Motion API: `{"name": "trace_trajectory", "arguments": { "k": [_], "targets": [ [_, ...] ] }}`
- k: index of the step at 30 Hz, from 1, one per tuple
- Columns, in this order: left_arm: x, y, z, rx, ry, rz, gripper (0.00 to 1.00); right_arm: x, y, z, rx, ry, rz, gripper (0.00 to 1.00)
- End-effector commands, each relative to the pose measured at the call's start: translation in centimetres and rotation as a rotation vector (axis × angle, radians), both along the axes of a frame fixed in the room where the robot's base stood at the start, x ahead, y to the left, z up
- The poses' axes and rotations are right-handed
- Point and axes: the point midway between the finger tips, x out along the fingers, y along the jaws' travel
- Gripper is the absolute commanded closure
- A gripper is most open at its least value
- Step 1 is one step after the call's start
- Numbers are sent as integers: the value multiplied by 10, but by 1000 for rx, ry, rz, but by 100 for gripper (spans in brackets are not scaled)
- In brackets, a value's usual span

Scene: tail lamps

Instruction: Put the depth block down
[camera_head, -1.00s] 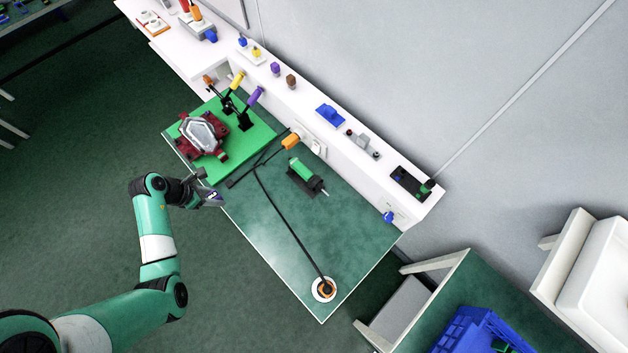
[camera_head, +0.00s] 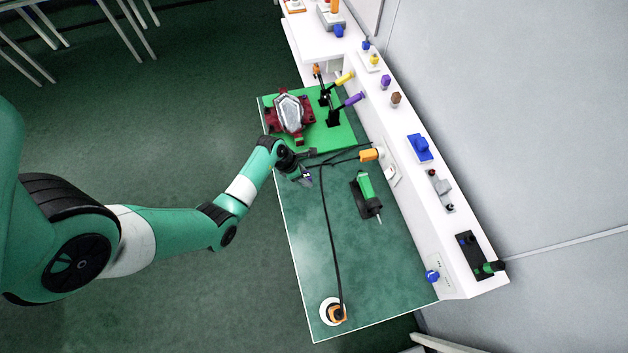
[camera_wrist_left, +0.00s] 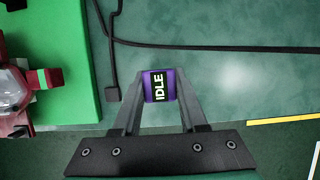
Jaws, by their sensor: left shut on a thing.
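My left gripper (camera_head: 306,178) is shut on a small purple block (camera_wrist_left: 160,86) whose dark face reads "IDLE" in the left wrist view. I take this as the depth block. In the head view, the gripper is at the left edge of the green table (camera_head: 300,240), just below the green mat (camera_head: 345,135). In the wrist view, the block is between the fingertips, with the table behind it. The head view shows the block too small to tell whether it touches the table. My right gripper is not in view.
A red tail lamp fixture (camera_head: 291,115) stands on the mat, beside yellow-handled (camera_head: 344,78) and purple-handled (camera_head: 352,99) clamps. A black cable (camera_head: 331,235) runs down the table to a round white base (camera_head: 328,311). A green tool (camera_head: 365,187) lies to the right. The table's lower middle is clear.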

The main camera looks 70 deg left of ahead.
Motion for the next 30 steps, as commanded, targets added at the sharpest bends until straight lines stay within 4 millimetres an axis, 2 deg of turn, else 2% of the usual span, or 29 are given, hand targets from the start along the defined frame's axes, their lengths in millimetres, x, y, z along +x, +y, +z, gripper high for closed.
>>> {"name": "trace_trajectory", "arguments": {
  "k": [1, 4, 10, 16, 28, 29, 30],
  "targets": [
    [8, -2, -15, 0, 1, -3, 100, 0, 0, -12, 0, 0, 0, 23],
    [17, -3, -24, 1, 0, -1, 100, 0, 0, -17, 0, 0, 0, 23],
    [22, -4, -28, 1, 0, -1, 100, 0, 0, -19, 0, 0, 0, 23],
    [24, -5, -60, 0, 1, 0, 100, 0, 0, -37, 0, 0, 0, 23],
    [24, -4, -64, 2, -1, 1, 100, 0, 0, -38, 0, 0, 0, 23],
    [24, -4, -64, 2, -1, 1, 55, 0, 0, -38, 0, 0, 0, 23],
    [24, -4, -63, 2, -1, 1, 47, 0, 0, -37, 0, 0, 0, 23]
  ]
}}
